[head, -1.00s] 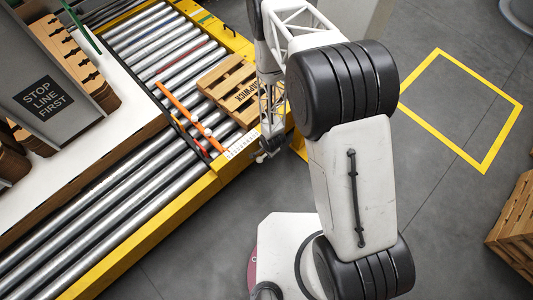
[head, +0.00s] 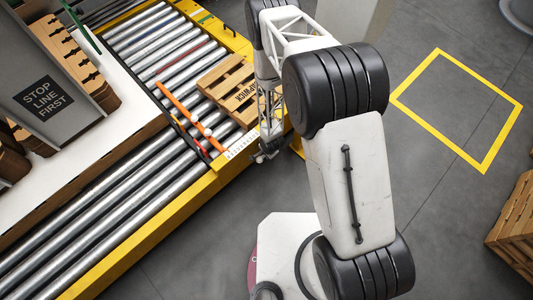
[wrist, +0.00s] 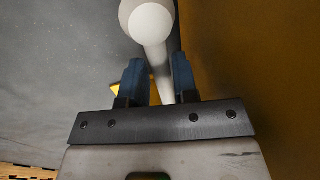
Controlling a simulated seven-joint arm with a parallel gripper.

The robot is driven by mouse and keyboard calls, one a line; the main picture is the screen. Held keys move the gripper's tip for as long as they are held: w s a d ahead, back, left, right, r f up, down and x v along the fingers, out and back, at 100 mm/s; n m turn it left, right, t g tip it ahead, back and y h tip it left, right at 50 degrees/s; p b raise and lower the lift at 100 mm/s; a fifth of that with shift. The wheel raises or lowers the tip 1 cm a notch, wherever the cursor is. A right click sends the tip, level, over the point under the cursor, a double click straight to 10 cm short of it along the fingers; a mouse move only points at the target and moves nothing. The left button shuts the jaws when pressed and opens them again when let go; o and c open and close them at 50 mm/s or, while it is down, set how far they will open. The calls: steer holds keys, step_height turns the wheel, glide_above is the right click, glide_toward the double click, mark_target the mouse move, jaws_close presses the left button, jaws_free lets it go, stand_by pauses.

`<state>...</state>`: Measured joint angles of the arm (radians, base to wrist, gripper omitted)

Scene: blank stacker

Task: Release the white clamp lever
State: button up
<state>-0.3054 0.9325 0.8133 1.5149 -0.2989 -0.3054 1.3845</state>
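The white clamp lever (wrist: 152,24) shows in the wrist view as a round white knob on a pale shaft, at the top middle. The shaft runs down between the two blue fingers of my gripper (wrist: 159,68). The fingers stand apart, with a visible gap on the left of the shaft; the right finger is close to it, and I cannot tell whether it touches. In the head view my gripper (head: 265,152) is at the yellow conveyor edge, and I cannot make out the lever there.
A wooden pallet (head: 229,88) lies on the roller conveyor (head: 95,205) beside an orange bar (head: 183,110). A yellow rail (head: 150,245) edges the conveyor. A brown-orange surface (wrist: 255,70) stands close on the right in the wrist view. Grey floor lies to the right.

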jaws_close()
steer(key=shift+d+r+g+y, duration=0.15)
steer(key=shift+r+g+y, duration=0.15)
steer(key=shift+r+g, duration=0.1)
steer(key=shift+w+d+r+g+y, duration=0.15)
steer(key=shift+w+r+g+y, duration=0.1)
steer(key=shift+r+g+y, duration=0.4)
steer(key=shift+w+d+r+m+g+y, duration=0.15)
steer(key=shift+w+d+r+g+y, duration=0.1)
steer(key=shift+r+g+y, duration=0.35)
steer(key=shift+w+d+r+m+g+y, duration=0.15)
steer(key=shift+w+d+r+g+y, duration=0.1)
steer(key=shift+r+g+y, duration=0.25)
steer(key=shift+r, duration=0.1)
stand_by(0.5)
steer(key=shift+o, duration=1.9)
jaws_free()
steer(key=shift+r, duration=0.1)
